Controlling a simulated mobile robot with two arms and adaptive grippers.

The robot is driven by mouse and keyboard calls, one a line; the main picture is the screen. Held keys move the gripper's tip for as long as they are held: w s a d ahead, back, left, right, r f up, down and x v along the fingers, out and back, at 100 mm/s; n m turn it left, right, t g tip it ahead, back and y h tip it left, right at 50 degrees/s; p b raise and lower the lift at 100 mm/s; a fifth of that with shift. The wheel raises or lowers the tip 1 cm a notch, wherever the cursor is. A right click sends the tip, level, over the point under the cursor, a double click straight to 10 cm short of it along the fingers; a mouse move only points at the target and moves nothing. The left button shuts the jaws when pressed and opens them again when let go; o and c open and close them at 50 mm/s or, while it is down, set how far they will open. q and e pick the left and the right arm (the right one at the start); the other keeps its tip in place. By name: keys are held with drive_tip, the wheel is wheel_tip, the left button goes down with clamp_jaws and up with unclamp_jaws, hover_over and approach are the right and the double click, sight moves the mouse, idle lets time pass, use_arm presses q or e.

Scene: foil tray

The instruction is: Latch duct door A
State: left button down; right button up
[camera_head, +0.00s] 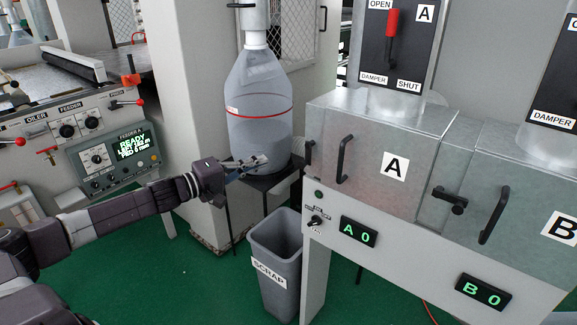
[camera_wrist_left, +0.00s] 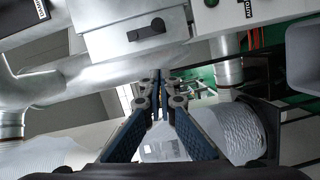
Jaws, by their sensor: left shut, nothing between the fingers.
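Duct door A (camera_head: 375,185) is the metal front panel with the white "A" label, and it looks flush with its housing. A black bar handle (camera_head: 344,158) stands on its left part. A small dark fitting (camera_head: 309,152) shows at the housing's left edge; I cannot tell its position. My left gripper (camera_head: 262,160) is shut and empty, left of door A, in front of the clear plastic bag in this view. In the left wrist view its fingertips (camera_wrist_left: 160,82) meet, below a pale box with a black fitting (camera_wrist_left: 146,29). My right gripper is out of view.
A black latch knob (camera_head: 450,198) sits between doors A and B. The clear bag (camera_head: 258,110) hangs behind my gripper, over a dark stand. A grey scrap bin (camera_head: 275,258) stands below. The feeder console (camera_head: 105,160) is at left. Green floor (camera_head: 205,290) is open at lower left.

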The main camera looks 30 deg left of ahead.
sight(307, 154)
use_arm(q)
drive_tip(key=w+d+f+p, duration=0.1)
drive_tip(key=w+d, duration=0.5)
idle(0.8)
drive_tip(key=shift+s+d+p, duration=0.1)
drive_tip(key=shift+p, duration=0.25)
